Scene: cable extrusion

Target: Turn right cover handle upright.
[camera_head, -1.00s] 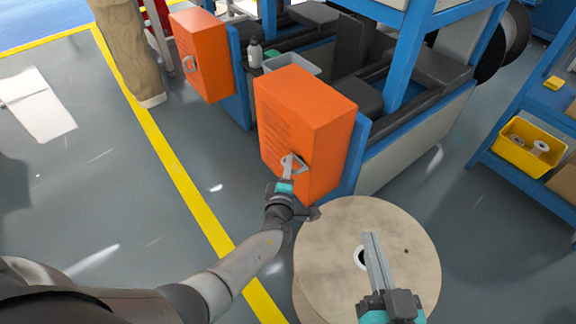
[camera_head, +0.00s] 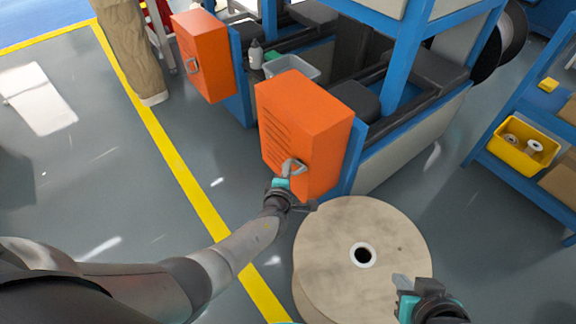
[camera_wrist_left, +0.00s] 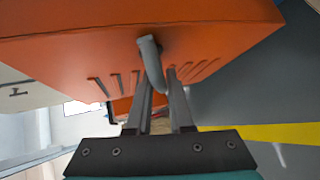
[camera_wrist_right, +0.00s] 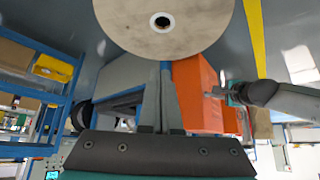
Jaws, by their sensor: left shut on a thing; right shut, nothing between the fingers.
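The right orange cover (camera_head: 305,125) is a closed box with slots and a grey handle (camera_head: 297,166) low on its front face. My left gripper (camera_head: 285,171) is at this handle, with its fingers on either side of it. In the left wrist view the handle (camera_wrist_left: 151,62) comes out of the orange cover (camera_wrist_left: 80,48) and runs down between the fingers (camera_wrist_left: 158,95). Its lower end is partly hidden there. My right gripper (camera_head: 401,283) is shut and empty above the wooden spool's right edge. Its fingers (camera_wrist_right: 161,85) lie together in the right wrist view.
The wooden spool (camera_head: 325,240) stands on the floor below the right cover. A second orange cover (camera_head: 205,60) is further back at left, beside a person's legs (camera_head: 130,50). A blue shelf with a yellow bin (camera_head: 510,160) is at right.

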